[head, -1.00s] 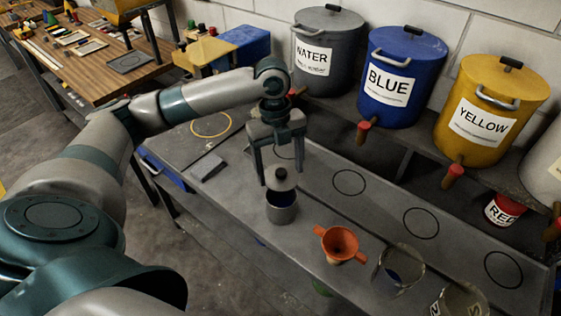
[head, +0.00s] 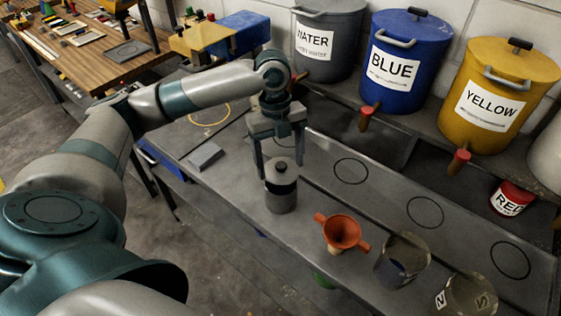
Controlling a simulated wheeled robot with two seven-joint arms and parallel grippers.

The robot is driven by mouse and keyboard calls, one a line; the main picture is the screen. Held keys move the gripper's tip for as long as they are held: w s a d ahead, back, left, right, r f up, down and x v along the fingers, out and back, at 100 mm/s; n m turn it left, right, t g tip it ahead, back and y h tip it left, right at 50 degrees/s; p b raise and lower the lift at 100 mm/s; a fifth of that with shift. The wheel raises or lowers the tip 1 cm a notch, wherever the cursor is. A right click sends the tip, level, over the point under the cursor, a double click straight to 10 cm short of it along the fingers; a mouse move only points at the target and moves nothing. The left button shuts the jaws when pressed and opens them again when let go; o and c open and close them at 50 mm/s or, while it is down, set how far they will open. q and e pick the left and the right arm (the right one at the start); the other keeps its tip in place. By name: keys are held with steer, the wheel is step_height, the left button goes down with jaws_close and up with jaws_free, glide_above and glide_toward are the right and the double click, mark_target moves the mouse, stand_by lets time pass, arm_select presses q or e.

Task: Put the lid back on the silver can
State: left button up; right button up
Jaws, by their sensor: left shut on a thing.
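The silver can (head: 282,198) stands upright on the grey bench. Its grey lid (head: 281,170), with a dark knob on top, sits at the can's mouth, and the blue inside no longer shows. I cannot tell whether the lid is fully seated. My left gripper (head: 281,163) comes down from above, its two fingers on either side of the lid, shut on it. My right gripper is not in view.
An orange funnel (head: 341,232) stands right of the can, with clear cups (head: 402,259) beyond it. Drums labelled water (head: 327,45), blue (head: 401,67) and yellow (head: 494,98) line the back shelf. A grey block (head: 206,156) lies left of the can.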

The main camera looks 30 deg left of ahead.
arm_select(q)
steer(key=shift+f+b, duration=0.65)
steer(key=shift+f, duration=1.1)
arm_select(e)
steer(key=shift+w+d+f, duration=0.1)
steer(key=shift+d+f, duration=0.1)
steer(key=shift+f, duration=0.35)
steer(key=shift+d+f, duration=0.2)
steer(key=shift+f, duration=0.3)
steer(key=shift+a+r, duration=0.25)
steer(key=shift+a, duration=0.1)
arm_select(q)
steer(key=shift+p, duration=0.45)
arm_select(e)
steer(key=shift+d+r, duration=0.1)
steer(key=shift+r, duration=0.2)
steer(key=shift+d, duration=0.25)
arm_select(q)
steer(key=shift+p, duration=0.55)
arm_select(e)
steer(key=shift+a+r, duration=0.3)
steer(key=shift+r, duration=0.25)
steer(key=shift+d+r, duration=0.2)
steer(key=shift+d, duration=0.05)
